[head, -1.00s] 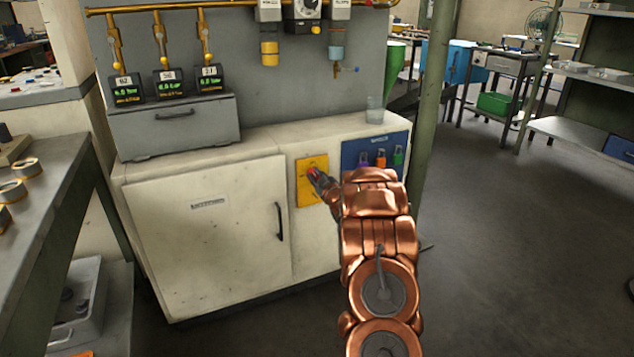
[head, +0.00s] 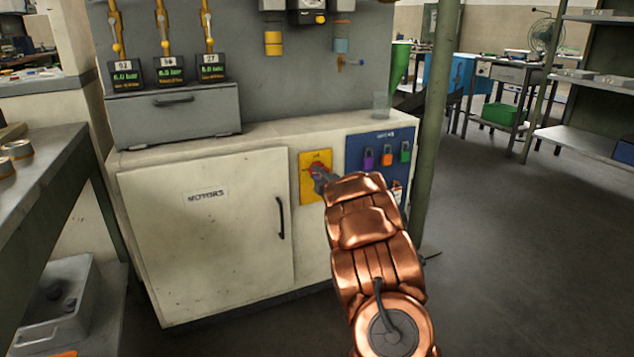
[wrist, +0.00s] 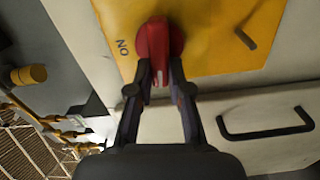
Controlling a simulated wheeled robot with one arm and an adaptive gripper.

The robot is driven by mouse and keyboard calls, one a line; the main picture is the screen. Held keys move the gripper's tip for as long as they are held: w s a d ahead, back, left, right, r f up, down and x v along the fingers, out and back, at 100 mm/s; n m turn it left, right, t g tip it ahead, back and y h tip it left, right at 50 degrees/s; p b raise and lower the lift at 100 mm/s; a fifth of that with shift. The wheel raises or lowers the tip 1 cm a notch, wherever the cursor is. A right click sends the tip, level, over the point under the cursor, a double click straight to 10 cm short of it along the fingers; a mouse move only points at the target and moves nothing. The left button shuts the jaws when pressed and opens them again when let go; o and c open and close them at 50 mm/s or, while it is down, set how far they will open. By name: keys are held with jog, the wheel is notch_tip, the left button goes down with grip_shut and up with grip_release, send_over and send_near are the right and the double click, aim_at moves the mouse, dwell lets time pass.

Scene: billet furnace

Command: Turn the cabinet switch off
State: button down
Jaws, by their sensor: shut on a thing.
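The cabinet switch is a red rotary knob (wrist: 155,45) on a yellow plate (wrist: 220,40) in the wrist view. The letters "ON" are printed beside the knob. In the head view the yellow plate (head: 308,187) is on the front of the white cabinet (head: 215,235), and the red knob (head: 316,169) is partly hidden by my gripper (head: 322,178). In the wrist view my gripper (wrist: 160,80) has its two dark fingers shut on the knob, one on each side.
A blue panel (head: 355,147) with several coloured padlocks is right of the plate. A clear cup (head: 380,105) stands on the cabinet top. A green post (head: 435,120) stands close right of my arm. A workbench (head: 40,190) is at the left. Open floor lies to the right.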

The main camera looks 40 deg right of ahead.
jog(key=shift+w+a+f+n+b, duration=0.1)
jog(key=shift+w+a+n+b, duration=0.05)
jog(key=shift+n+b, duration=0.4)
jog(key=shift+n, duration=0.25)
jog(key=c, duration=1.1)
grip_release()
jog(key=v, duration=1.2)
